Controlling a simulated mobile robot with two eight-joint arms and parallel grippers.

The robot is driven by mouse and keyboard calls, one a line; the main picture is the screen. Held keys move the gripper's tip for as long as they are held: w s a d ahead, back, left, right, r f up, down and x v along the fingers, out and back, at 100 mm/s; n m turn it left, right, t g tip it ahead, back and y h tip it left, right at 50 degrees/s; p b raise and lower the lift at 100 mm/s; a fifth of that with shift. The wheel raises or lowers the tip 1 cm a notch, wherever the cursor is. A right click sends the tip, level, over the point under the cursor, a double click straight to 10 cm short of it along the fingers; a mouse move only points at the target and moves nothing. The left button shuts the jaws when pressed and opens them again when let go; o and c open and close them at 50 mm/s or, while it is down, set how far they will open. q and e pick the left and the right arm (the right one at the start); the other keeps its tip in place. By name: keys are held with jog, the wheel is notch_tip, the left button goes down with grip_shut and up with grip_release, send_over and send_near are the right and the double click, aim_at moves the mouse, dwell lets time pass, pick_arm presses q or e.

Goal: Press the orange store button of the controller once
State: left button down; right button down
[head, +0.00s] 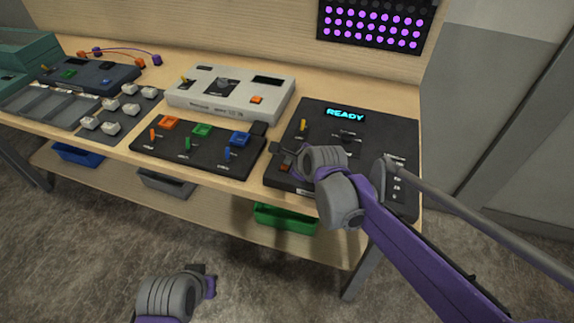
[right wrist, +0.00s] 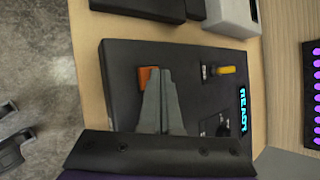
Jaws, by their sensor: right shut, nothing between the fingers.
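The controller (head: 376,145) is a black box with a lit cyan READY display (head: 345,115), at the right of the bench. It fills the middle of the right wrist view (right wrist: 120,65). Its orange button (right wrist: 147,78) sits near its front left corner, partly covered by my fingers in both views. My right gripper (head: 284,150) is shut and empty, with its fingertips over or just beside that button; I cannot tell whether they touch it. My left gripper (head: 207,280) hangs low in front of the bench, away from the controller; its two fingers look apart in the right wrist view (right wrist: 12,126).
The controller also has a yellow-tipped lever (head: 303,126) and a dark knob. Left of it are a black panel (head: 168,151) with coloured switches and a white console (head: 205,97) with another orange button. A purple LED board (head: 373,28) is behind. A green bin (head: 285,218) is below.

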pick_arm(q)
jog(key=shift+s+f, duration=0.1)
jog(key=shift+f, duration=0.1)
pick_arm(e)
jog(key=shift+f, duration=0.3)
pick_arm(q)
jog(key=shift+r, duration=0.1)
pick_arm(e)
jog(key=shift+r, duration=0.1)
pick_arm(q)
jog(key=shift+w+r+p, duration=0.25)
jog(key=shift+r+p, duration=0.2)
jog(key=shift+r, duration=0.15)
pick_arm(e)
jog(key=shift+r, duration=0.8)
